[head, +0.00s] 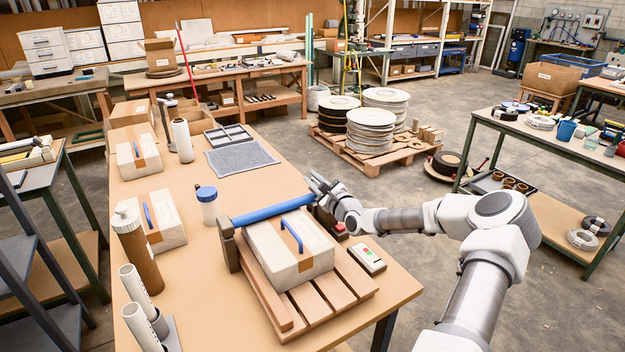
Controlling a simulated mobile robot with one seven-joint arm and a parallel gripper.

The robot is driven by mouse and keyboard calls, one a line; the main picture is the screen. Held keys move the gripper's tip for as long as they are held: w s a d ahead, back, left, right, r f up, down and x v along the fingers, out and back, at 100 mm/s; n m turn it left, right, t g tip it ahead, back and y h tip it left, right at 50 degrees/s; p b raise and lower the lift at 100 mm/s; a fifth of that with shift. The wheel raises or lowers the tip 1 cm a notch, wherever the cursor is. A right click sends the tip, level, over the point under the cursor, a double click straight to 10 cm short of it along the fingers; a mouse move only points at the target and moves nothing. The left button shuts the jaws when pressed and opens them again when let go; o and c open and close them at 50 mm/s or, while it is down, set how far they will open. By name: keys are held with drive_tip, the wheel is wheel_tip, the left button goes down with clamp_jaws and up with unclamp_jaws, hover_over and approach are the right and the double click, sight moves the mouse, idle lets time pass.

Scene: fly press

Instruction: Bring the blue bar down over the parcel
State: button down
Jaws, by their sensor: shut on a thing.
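The blue bar (272,211) runs left to right along the far side of the parcel, near the height of its top. Its left end meets a dark upright post (229,243). The parcel (279,263) is a pale box with a blue strap handle (291,233). It sits on a slatted wooden base (335,292) at the bench's near right. My gripper (315,187) is at the bar's right end, reaching in from the right, and is shut on the bar. The exact contact between fingers and bar is too small to make out.
A blue-lidded jar (208,205), a brown bottle (137,247) and another strapped parcel (163,221) stand to the left. A grey mat (240,158) lies farther back.

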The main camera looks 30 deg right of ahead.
drive_tip(key=shift+s+d+f, duration=0.15)
drive_tip(key=shift+d+f, duration=0.1)
drive_tip(key=shift+d, duration=0.25)
drive_tip(key=c, duration=0.9)
unclamp_jaws()
drive_tip(key=shift+f, duration=0.2)
drive_tip(key=shift+s+a, duration=0.1)
drive_tip(key=shift+s, duration=0.25)
drive_tip(key=s+b, duration=0.1)
drive_tip(key=s, duration=1.5)
drive_tip(key=shift+s+r, duration=0.1)
drive_tip(key=shift+s, duration=0.2)
